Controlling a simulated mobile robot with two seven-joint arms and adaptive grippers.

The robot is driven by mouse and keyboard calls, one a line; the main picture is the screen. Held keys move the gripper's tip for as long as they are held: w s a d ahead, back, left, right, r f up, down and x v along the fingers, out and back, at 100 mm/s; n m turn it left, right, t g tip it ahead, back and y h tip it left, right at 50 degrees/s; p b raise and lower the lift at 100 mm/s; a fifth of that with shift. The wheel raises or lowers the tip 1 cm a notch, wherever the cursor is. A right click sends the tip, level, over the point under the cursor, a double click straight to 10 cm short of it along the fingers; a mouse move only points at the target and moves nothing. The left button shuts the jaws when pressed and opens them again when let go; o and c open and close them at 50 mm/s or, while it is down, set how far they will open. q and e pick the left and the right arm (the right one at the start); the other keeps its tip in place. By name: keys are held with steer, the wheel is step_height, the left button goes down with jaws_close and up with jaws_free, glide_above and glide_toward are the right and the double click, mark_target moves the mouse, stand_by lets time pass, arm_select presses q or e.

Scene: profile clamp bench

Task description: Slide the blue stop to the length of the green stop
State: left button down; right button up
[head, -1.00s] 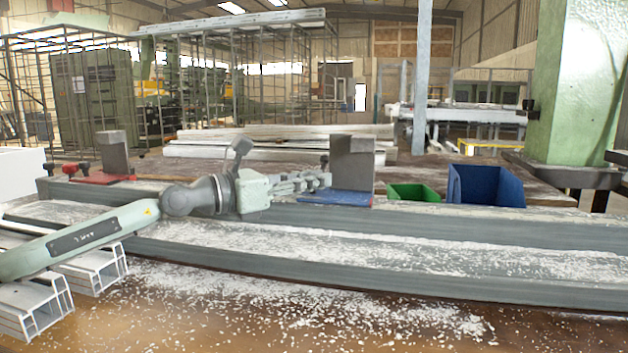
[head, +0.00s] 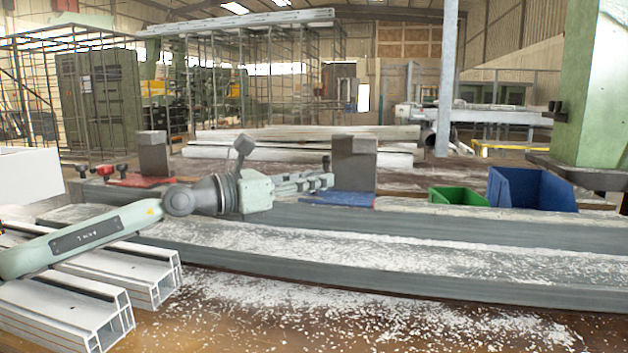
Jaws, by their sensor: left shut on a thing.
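The blue stop is a grey upright block (head: 354,165) on a blue base (head: 340,198), standing on the long grey rail (head: 420,220) right of the picture's middle. My left gripper (head: 327,181) reaches it from the left and is shut on it, by its left side near a small dark knob. The fingertips' exact contact is too small to see. I cannot make out a green stop in the head view. A red stop (head: 152,160), a grey block on a red base, stands farther left on the rail. My right gripper is not in view.
White profiles (head: 90,290) lie at front left. White chips cover the rail bed and bench. A green machine column (head: 595,90) stands at right.

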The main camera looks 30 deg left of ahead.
arm_select(q)
steer(key=shift+r, duration=0.1)
steer(key=c, duration=1.3)
jaws_free()
steer(key=shift+c, duration=0.2)
step_height(320, 180, up, 10)
